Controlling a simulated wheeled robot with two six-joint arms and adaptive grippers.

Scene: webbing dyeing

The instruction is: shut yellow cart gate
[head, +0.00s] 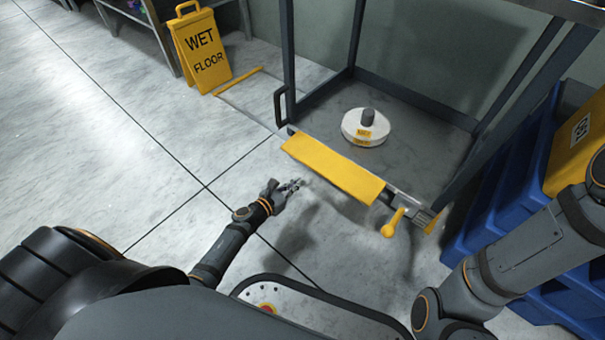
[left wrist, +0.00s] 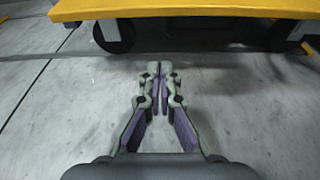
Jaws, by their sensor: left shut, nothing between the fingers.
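The yellow cart gate (head: 333,168) is a long flat panel along the front edge of the grey cart deck (head: 420,143). Whether it lies flat or tilts is hard to tell. A yellow lever (head: 393,223) is at its right end. My left gripper (head: 296,185) is shut and empty, in front of the gate's left half and apart from it. In the left wrist view the closed fingertips (left wrist: 159,68) point toward a yellow edge (left wrist: 185,9) above dark wheels (left wrist: 114,36). My right gripper is not in view; only my right arm shows.
A white reel (head: 364,128) stands on the deck inside the cart's dark frame. A yellow wet floor sign (head: 203,52) stands at the back left. Blue crates (head: 500,190) are close to the cart's right side. The floor on the left is clear.

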